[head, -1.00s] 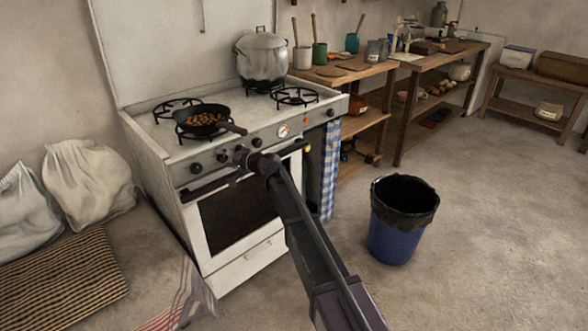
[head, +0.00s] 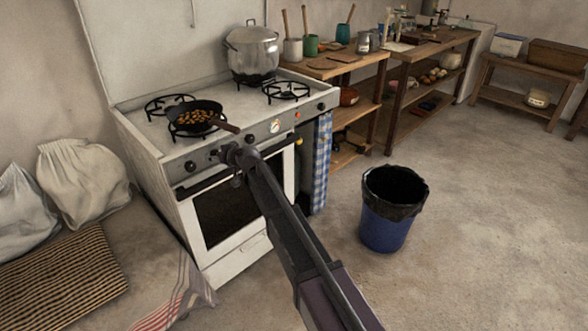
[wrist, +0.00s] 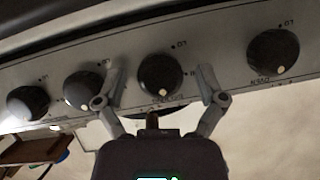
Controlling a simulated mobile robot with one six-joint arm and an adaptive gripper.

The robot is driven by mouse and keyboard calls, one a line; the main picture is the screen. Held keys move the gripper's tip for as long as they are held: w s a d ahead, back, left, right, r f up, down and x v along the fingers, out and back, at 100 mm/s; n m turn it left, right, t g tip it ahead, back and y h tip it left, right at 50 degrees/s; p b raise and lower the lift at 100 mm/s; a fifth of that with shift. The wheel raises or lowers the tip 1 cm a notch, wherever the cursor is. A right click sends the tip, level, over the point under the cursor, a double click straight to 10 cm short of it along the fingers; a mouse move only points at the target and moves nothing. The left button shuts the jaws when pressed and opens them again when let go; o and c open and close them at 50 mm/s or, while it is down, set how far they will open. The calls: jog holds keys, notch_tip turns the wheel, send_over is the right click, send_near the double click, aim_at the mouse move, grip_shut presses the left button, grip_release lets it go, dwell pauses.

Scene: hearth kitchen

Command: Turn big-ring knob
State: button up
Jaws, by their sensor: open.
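The white stove (head: 150,140) has a grey front panel with a row of dark round knobs. In the wrist view my open gripper (wrist: 161,83) has one finger on each side of a black knob (wrist: 158,73) with a pale pointer mark. I cannot tell whether the fingers touch it. Other knobs sit to its left (wrist: 83,87) and right (wrist: 272,52); the left finger is close to the left one. The panel lettering is too blurred to read, so I cannot tell which is the big-ring knob. In the head view my gripper (head: 225,155) is at the panel and hides part of it.
A frying pan (head: 194,117) with food sits on a front burner, its handle over the panel. A lidded pot (head: 252,55) stands at the back. The oven handle (head: 203,182) runs below the knobs. A blue bin (head: 385,231) stands on the floor at right.

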jog(key=shift+n, duration=0.3)
jog(key=shift+s+d+r+t, duration=0.2)
jog(key=shift+s+d+t, duration=0.05)
jog(key=shift+s+t, duration=0.05)
jog(key=s+d+r+m+g+h+p, duration=0.1)
jog(key=s+d+p, duration=0.3)
jog(key=d, duration=0.5)
jog(key=s+d+r+g+h+p, duration=0.1)
jog(key=s+d+r+h+p, duration=0.1)
jog(key=s+d+p, duration=0.3)
jog(key=s+d+r+m+g+h+p, duration=0.1)
jog(key=s+d+r+p, duration=0.2)
jog(key=d, duration=1)
jog(key=shift+s+d+m+h+p, duration=0.35)
jog(key=shift+s+p, duration=0.35)
jog(key=shift+s, duration=0.25)
jog(key=s+d+r+m+g+h+p, duration=0.2)
jog(key=s+d+p, duration=0.3)
jog(key=s+d, duration=0.3)
jog(key=s+d+r+m+g+h+p, duration=0.3)
jog(key=s+d, duration=0.5)
jog(key=d, duration=0.7)
jog(key=shift+s+d+r+m+g+h+p, duration=0.15)
jog(key=shift+d+r+m+g+h+p, duration=0.25)
jog(key=shift+m+h+p, duration=0.55)
